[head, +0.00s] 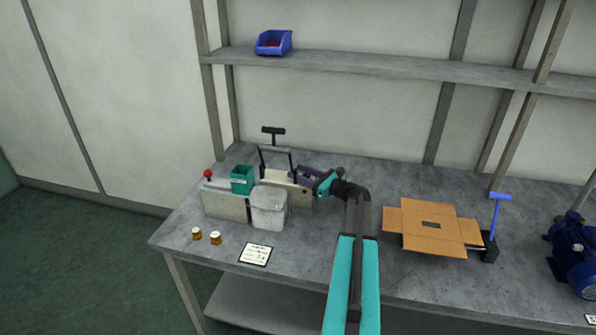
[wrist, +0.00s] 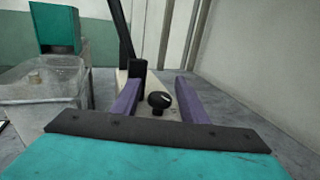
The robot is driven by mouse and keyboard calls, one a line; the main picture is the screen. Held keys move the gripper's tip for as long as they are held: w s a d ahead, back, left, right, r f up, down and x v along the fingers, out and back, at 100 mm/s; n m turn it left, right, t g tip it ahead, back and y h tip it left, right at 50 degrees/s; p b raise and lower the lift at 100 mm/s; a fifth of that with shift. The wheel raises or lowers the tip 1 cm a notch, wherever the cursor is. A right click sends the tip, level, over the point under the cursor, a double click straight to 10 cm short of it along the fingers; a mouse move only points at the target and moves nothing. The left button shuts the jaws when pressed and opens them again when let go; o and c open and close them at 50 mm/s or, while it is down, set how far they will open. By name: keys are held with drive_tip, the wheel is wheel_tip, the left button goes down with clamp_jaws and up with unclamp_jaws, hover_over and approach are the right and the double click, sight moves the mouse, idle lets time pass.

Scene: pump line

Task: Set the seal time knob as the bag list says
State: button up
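The seal time knob (wrist: 160,101) is a small round black knob with a pale pointer line, standing on a light panel of the sealer (head: 272,180). My gripper (wrist: 160,90) is open, with one purple finger on each side of the knob and a visible gap to each. I cannot tell whether the fingertips are level with it. In the head view my gripper (head: 306,174) is at the right end of the sealer and hides the knob. A white printed card (head: 255,254), perhaps the bag list, lies at the table's front; its text is too small to read.
A clear bin (head: 269,207) and a teal box (head: 242,179) stand left of my gripper. The sealer's black lever (head: 273,131) rises behind. Two small amber jars (head: 215,238) stand at the front left. An open cardboard box (head: 432,226) lies to the right.

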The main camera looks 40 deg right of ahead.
drive_tip(key=shift+w, duration=0.5)
drive_tip(key=c, duration=1)
drive_tip(key=shift+a+n+y, duration=0.1)
drive_tip(key=shift+n+y, duration=0.2)
drive_tip(key=shift+y, duration=0.2)
drive_tip(key=shift+a+n+y, duration=0.15)
drive_tip(key=shift+n+y, duration=0.15)
drive_tip(key=shift+y, duration=0.1)
drive_tip(key=o, duration=1)
drive_tip(key=shift+s, duration=0.2)
